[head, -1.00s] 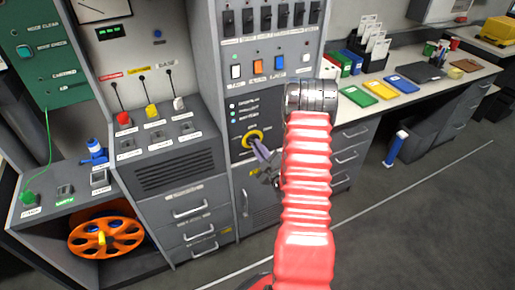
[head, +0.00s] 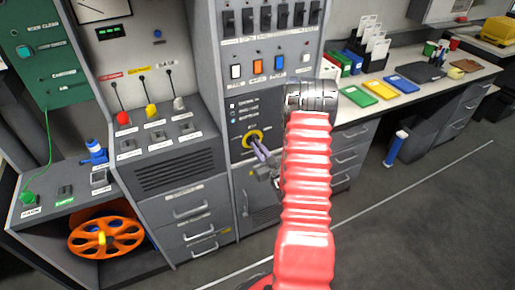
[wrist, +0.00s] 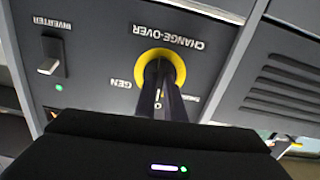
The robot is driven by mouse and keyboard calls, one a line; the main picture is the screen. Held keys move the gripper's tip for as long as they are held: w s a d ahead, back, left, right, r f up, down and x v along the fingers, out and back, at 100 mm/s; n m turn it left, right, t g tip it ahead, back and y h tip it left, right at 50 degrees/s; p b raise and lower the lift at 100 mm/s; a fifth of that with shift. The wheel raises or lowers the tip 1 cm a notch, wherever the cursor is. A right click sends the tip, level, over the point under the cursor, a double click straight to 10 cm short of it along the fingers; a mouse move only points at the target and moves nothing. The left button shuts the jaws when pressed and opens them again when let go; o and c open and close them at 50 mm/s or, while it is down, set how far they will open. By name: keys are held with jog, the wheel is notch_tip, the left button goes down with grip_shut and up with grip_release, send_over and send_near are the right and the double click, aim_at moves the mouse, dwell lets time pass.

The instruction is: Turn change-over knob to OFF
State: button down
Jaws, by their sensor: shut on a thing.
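The change-over knob is a dark handle in a yellow ring (head: 253,131) on the grey cabinet front, left of my red arm in the head view. My gripper (head: 256,144) reaches it from the front, its two fingers shut on the handle. In the upside-down wrist view, the yellow ring (wrist: 142,57) surrounds both dark fingertips (wrist: 161,68). The CHANGE-OVER label reads inverted above it and GEN lies at its lower left. A label below the ring is mostly hidden by the fingers. The handle's exact pointing is hidden.
An INVERTER toggle (wrist: 50,66) stands beside the knob in the wrist view. White, orange and blue switches (head: 257,67) sit above the knob in the head view. A vented console (head: 175,168) is to the left, a desk (head: 430,92) to the right.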

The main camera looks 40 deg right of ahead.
jog(key=shift+a+f+m, duration=0.1)
jog(key=shift+f+m, duration=0.15)
jog(key=shift+m, duration=0.35)
jog(key=c, duration=1.8)
grip_release()
jog(key=shift+r, duration=0.15)
jog(key=shift+c, duration=0.2)
jog(key=shift+s, duration=0.1)
jog(key=v, duration=1.3)
jog(key=shift+s, duration=0.3)
